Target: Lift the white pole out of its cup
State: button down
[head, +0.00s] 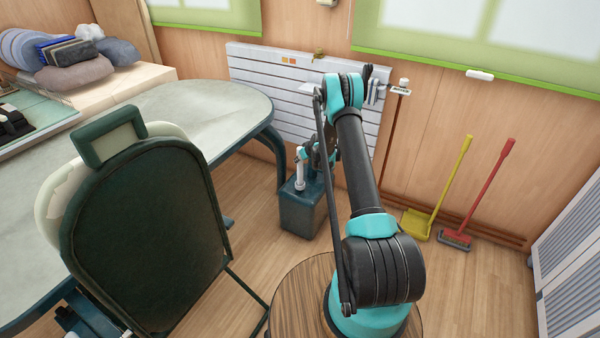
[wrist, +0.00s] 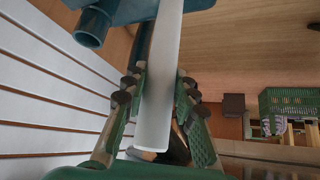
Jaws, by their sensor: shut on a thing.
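The white pole (wrist: 160,80) runs through the middle of the wrist view, from the top edge to a blunt end low in the picture. My gripper (wrist: 160,108) is shut on it, one green-padded finger on each side. Dark teal parts lie at the top of that view, including a short tube (wrist: 92,27). In the head view the pole (head: 300,172) shows as a short white length over a dark teal box (head: 301,212), with my gripper (head: 312,153) beside it, partly hidden by my arm. I cannot tell whether the pole's lower end is in its cup.
A white slatted panel (head: 260,75) stands close behind the box. A table (head: 215,105) and dark green chair (head: 135,225) are on the left. A yellow-handled tool (head: 450,185) and red-handled brush (head: 480,195) lean on the right wall. A green crate (wrist: 290,103) shows in the wrist view.

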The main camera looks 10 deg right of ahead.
aim_at(299, 147)
jog(key=shift+r, duration=1.1)
dwell(0.4)
jog(key=shift+r, duration=2.8)
